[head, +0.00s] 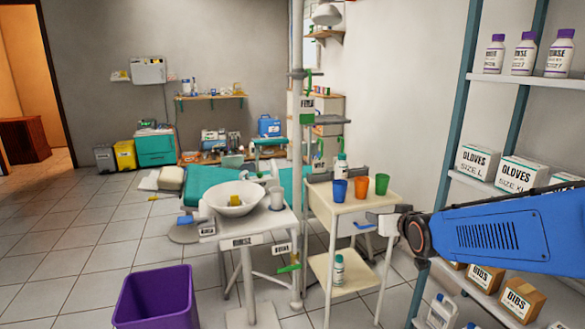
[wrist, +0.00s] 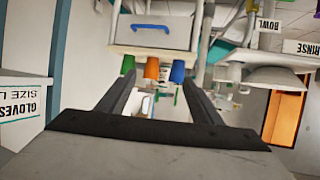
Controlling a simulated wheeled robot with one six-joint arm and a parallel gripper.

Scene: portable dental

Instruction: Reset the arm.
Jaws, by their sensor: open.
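My arm (head: 490,235) reaches in from the right edge of the head view, in front of the shelf rack. My gripper (wrist: 158,77) is open and empty in the wrist view, which shows the room upside down. Its two dark fingers stand apart with nothing between them. Beyond the fingertips are a green cup (wrist: 127,64), an orange cup (wrist: 152,68) and a blue cup (wrist: 177,71). In the head view the blue cup (head: 340,190), orange cup (head: 361,188) and green cup (head: 382,184) stand upright on a cream cart (head: 345,208).
A shelf rack (head: 470,78) with glove boxes (head: 478,161) and bottles stands close to my arm on the right. A basin (head: 232,205) is left of the cart. A purple bin (head: 155,297) stands at the front. The tiled floor (head: 60,240) at left is clear.

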